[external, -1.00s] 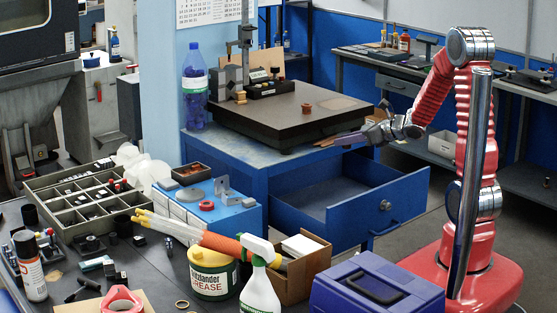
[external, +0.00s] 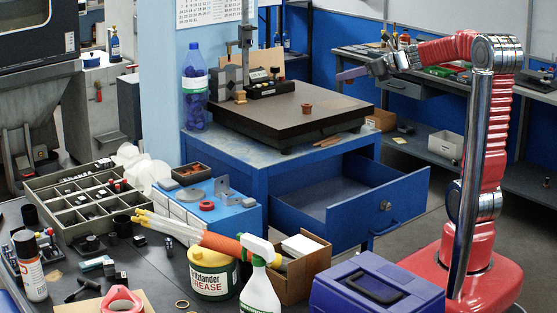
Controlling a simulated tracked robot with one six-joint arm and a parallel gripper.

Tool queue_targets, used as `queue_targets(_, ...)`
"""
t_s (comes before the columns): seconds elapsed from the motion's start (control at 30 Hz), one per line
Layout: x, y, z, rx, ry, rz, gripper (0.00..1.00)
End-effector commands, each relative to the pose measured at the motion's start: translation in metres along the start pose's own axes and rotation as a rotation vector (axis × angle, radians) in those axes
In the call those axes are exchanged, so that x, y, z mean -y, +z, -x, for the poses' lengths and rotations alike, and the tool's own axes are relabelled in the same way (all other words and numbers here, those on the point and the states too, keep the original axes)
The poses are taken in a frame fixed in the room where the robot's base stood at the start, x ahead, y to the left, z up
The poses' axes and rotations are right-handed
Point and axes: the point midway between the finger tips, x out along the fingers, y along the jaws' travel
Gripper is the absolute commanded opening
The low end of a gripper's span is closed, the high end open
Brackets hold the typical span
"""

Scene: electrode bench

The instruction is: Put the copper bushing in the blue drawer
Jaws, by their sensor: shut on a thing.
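The copper bushing (external: 307,109) stands on the dark surface plate (external: 270,118), towards its right side, with nothing touching it. The blue drawer (external: 362,208) is pulled out of the blue bench below the plate. What shows of its inside looks empty. My gripper (external: 372,69) is up in the air, right of and above the plate, clear of the bushing. It is shut on a long, flat purple-grey piece (external: 352,73) that points left. The jaws are small in this view.
A brown flat piece (external: 326,141) lies on the bench edge before the plate. A brass-coloured part (external: 240,97) and a height stand (external: 246,50) are at the plate's left. A dark blue case (external: 375,290) and a spray bottle (external: 260,280) stand in front.

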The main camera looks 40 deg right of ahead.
Motion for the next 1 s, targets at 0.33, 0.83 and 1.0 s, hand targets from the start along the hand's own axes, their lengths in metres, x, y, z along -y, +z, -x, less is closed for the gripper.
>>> queue_targets(0.33,0.011,0.029,-0.007,-0.003,-0.001,-0.001,0.04)
queue_targets(0.83,0.054,0.067,-0.073,-0.008,-0.013,-0.005,0.04)
queue_targets(1.0,0.07,0.078,-0.102,-0.009,-0.017,-0.006,0.04)
